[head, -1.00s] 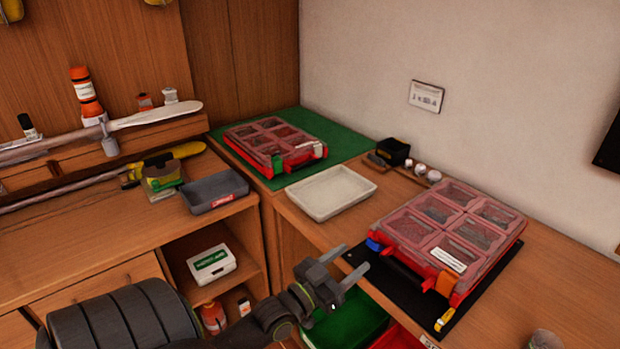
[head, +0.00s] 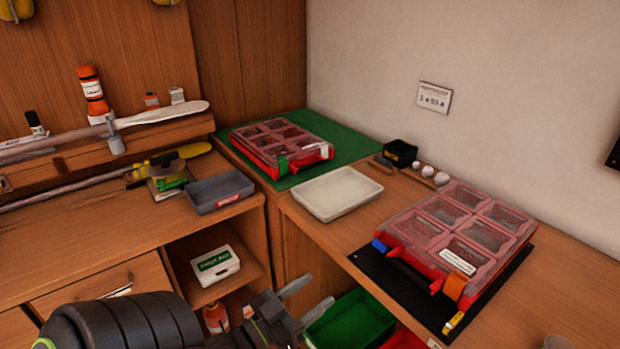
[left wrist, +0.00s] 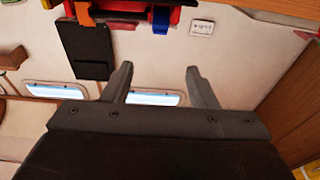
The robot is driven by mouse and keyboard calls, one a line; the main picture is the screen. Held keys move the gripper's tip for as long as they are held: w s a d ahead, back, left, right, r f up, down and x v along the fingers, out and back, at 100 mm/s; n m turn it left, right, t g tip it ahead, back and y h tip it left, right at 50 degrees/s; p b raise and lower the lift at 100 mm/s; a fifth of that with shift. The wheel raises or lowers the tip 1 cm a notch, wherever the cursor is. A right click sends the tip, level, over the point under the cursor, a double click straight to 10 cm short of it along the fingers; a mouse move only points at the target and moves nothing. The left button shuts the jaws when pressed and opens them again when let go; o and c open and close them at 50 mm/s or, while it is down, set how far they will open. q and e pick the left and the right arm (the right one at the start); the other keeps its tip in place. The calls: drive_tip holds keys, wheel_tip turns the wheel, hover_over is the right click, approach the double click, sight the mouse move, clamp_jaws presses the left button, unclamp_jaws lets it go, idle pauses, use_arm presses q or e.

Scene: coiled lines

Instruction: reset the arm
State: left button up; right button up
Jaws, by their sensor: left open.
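My left gripper (head: 307,299) is low in the head view, in front of the shelf and left of the right-hand counter. Its two fingers are spread, with nothing between them. The same open fingers show in the left wrist view (left wrist: 155,85), pointing away toward a pale wall and windows. My left arm's dark, ribbed part fills the bottom left of the head view. My right gripper is not visible.
A red organizer case (head: 455,235) lies on a black mat (head: 385,278); another red case (head: 280,145) lies on a green mat (head: 350,150). A white tray (head: 338,193) sits between them. Below the counter is a green bin (head: 350,322). A grey tray (head: 220,190) is on the left bench.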

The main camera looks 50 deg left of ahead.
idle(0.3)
use_arm(q)
drive_tip(key=s+a+f+n+g+y, duration=0.1)
drive_tip(key=s+a+f+g, duration=0.15)
drive_tip(key=f, duration=0.95)
drive_tip(key=s+a+f+g+y, duration=0.15)
drive_tip(key=f+g, duration=0.25)
drive_tip(key=f, duration=0.7)
drive_tip(key=s+a+f+n+g+y, duration=0.1)
drive_tip(key=s+a+f+g, duration=0.15)
drive_tip(key=f, duration=0.95)
drive_tip(key=s+d+f+g, duration=0.4)
drive_tip(key=s+d+f, duration=0.1)
drive_tip(key=s+f, duration=0.4)
drive_tip(key=s+d+f+g+h, duration=0.1)
drive_tip(key=s+d+f+g, duration=0.4)
drive_tip(key=s+f, duration=0.4)
drive_tip(key=shift+s+d+f+m, duration=0.2)
drive_tip(key=shift+s+m, duration=0.1)
drive_tip(key=shift+s, duration=0.7)
